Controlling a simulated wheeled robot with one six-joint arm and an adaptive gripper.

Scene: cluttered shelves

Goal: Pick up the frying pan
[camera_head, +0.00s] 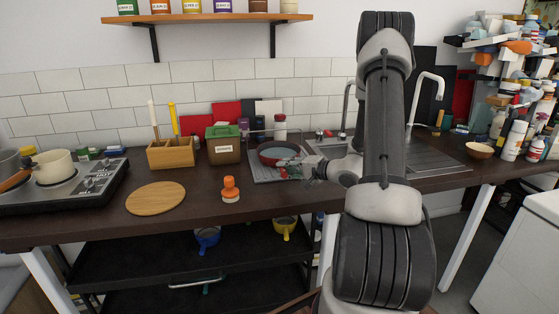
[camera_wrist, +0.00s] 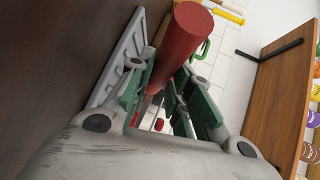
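The frying pan (camera_head: 278,153) sits on the grey drainboard left of the sink, with a reddish rim and a teal-grey inside. My gripper (camera_head: 290,172) reaches in from the right, low at the pan's near side. In the wrist view a thick red cylinder (camera_wrist: 190,42) rises beside and between the green-padded fingers of my gripper (camera_wrist: 168,82); it looks like the pan's handle, but I cannot be sure. The fingers stand apart, with a gap visible between them. Contact with the cylinder is not clear. The pan's bowl cannot be made out in the wrist view.
A brown box with a green lid (camera_head: 222,147) stands close left of the pan. An orange stamp-like object (camera_head: 231,189) and a round wooden board (camera_head: 156,198) lie nearer the front. A faucet (camera_head: 347,108) rises behind. A wooden shelf (camera_wrist: 275,90) hangs on the wall.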

